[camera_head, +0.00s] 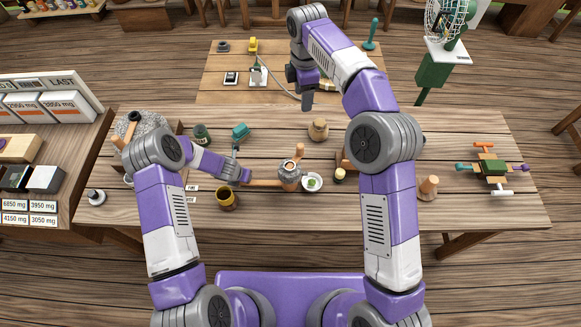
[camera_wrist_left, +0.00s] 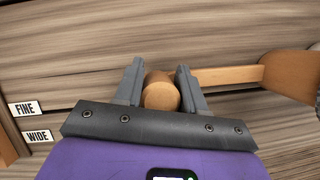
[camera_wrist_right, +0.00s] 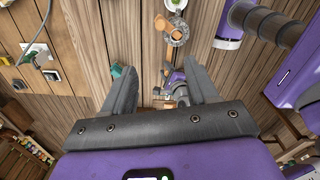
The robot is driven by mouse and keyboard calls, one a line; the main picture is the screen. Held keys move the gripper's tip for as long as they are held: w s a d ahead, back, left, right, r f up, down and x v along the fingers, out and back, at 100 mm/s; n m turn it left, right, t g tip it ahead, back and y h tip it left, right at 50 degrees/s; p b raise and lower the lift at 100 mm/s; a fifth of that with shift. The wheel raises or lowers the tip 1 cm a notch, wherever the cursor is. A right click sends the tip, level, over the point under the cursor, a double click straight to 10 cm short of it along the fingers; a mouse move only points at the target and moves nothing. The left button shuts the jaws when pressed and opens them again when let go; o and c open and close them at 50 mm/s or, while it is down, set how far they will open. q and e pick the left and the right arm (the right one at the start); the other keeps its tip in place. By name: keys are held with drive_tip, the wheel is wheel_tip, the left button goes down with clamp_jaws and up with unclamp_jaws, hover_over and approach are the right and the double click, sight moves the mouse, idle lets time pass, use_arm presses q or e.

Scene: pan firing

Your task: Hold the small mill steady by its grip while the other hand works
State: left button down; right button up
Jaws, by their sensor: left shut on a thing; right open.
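The small mill (camera_head: 290,176), a grey speckled body with a wooden knob on top, stands upright near the table's front middle. Its wooden grip (camera_head: 262,183) sticks out to the left. My left gripper (camera_head: 245,176) is shut on the grip. In the left wrist view the round end of the grip (camera_wrist_left: 160,94) sits between the fingers. My right gripper (camera_head: 307,101) is open and empty, raised above the back part of the table, away from the mill. The mill also shows at the top of the right wrist view (camera_wrist_right: 178,34), beyond the open fingers.
A white dish (camera_head: 312,183) with something green stands close right of the mill. A dark yellow cup (camera_head: 227,198) is in front of my left gripper. A jar (camera_head: 318,129) and a teal object (camera_head: 240,131) stand behind.

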drive_tip(key=shift+r, duration=2.6)
drive_tip(key=shift+c, duration=0.4)
drive_tip(key=m, duration=1.8)
hover_over(300, 144)
wheel_tip(300, 144, down, 18)
drive_tip(key=shift+s+f, duration=0.1)
drive_tip(key=shift+f, duration=0.5)
wheel_tip(300, 144, down, 11)
drive_tip(key=shift+f, duration=0.1)
clamp_jaws()
